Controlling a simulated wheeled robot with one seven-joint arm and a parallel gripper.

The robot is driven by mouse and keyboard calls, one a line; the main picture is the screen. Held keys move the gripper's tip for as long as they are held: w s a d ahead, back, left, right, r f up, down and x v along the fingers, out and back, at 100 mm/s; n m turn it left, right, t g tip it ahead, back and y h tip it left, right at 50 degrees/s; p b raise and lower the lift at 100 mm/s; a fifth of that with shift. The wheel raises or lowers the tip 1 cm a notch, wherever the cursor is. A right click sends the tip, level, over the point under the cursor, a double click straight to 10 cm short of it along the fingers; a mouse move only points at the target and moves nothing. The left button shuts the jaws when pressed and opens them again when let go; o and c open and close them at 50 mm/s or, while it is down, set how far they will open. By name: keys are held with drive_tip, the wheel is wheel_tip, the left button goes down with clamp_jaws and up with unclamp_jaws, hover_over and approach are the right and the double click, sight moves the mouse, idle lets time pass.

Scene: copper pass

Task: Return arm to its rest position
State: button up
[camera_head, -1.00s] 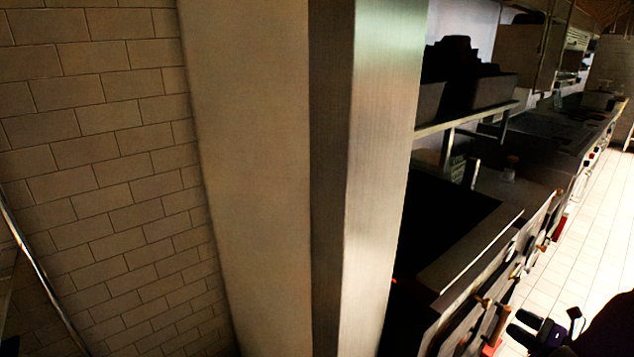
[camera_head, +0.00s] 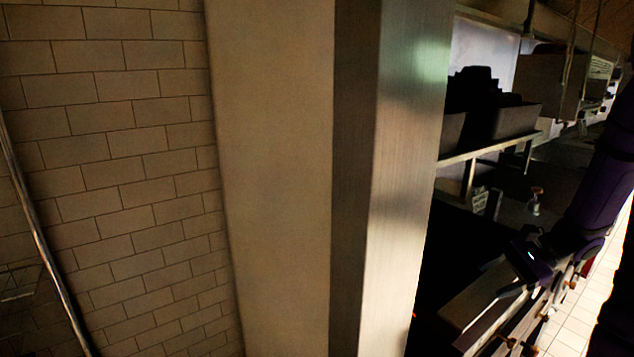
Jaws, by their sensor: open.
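My arm (camera_head: 597,190) is dark purple and reaches in from the right side of the head view, bent down and to the left. My gripper (camera_head: 509,271) is at its lower end, in front of the stove line. It is open, and I see nothing between its fingers. Its outline is dark against the dark counter, so fine detail is hard to see.
Pale floor (camera_head: 577,318) shows at lower right.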

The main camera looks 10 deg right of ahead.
drive_tip(key=s+a+r+n+g+h, duration=0.1)
drive_tip(key=s+a+r+n+h, duration=0.2)
drive_tip(key=a+r, duration=0.35)
drive_tip(key=s+a+r+n+g+h, duration=0.2)
drive_tip(key=a+r+n+h, duration=0.2)
drive_tip(key=a+r+n, duration=0.25)
drive_tip(key=s+a+r+n+t+h, duration=0.4)
drive_tip(key=s+a+r+n+t, duration=0.1)
drive_tip(key=s+r, duration=0.3)
drive_tip(key=shift+s+a+r+n, duration=0.35)
drive_tip(key=shift+s+a+n, duration=0.05)
drive_tip(key=shift+s+n, duration=0.15)
